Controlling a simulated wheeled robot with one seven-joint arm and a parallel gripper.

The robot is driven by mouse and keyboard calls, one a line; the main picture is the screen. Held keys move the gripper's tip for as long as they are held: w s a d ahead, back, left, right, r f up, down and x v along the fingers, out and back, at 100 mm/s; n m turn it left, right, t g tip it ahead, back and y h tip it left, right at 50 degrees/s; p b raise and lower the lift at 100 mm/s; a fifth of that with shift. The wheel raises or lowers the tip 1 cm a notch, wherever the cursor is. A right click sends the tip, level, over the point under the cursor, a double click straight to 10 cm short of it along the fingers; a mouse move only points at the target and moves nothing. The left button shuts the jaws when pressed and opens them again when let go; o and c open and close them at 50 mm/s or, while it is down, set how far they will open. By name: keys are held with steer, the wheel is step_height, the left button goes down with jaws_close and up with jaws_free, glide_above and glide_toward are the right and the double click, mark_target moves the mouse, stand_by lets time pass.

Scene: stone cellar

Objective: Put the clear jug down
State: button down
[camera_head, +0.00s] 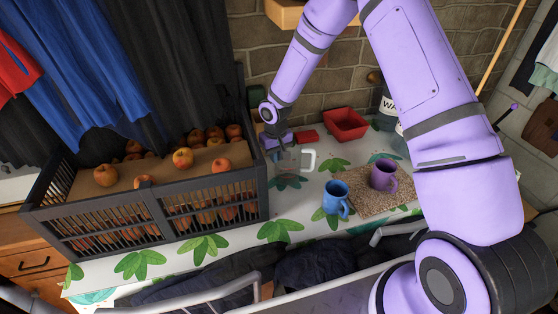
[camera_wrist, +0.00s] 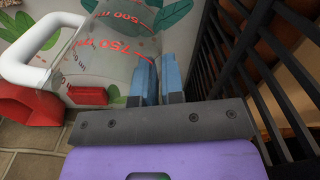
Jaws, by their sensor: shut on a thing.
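The clear jug (camera_wrist: 105,55) has red volume markings and a white handle (camera_wrist: 40,48). My gripper (camera_wrist: 158,80) is shut on the side of the jug, across from the handle, in the wrist view. In the head view the jug (camera_head: 290,160) is at the tip of my gripper (camera_head: 275,148), over the leaf-patterned white counter (camera_head: 245,247), right of the dark crate. Its handle points right. The jug looks upright or nearly so. I cannot tell whether its base touches the counter.
A dark slatted crate (camera_head: 150,197) of apples stands close left of my gripper. A red tray (camera_head: 345,124) is at the back. A blue mug (camera_head: 335,198) and a purple mug (camera_head: 384,175) stand at a speckled mat (camera_head: 360,200) on the right. The front counter strip is bare.

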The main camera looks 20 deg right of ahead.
step_height(320, 180, up, 8)
steer(key=w+d+n, duration=0.3)
steer(key=d+n, duration=0.1)
steer(key=d, duration=1)
step_height(320, 180, down, 9)
steer(key=shift+w+d+f, duration=0.15)
steer(key=shift+d, duration=0.15)
steer(key=shift+f, duration=0.15)
steer(key=c, duration=1.2)
jaws_free()
steer(key=shift+c, duration=0.2)
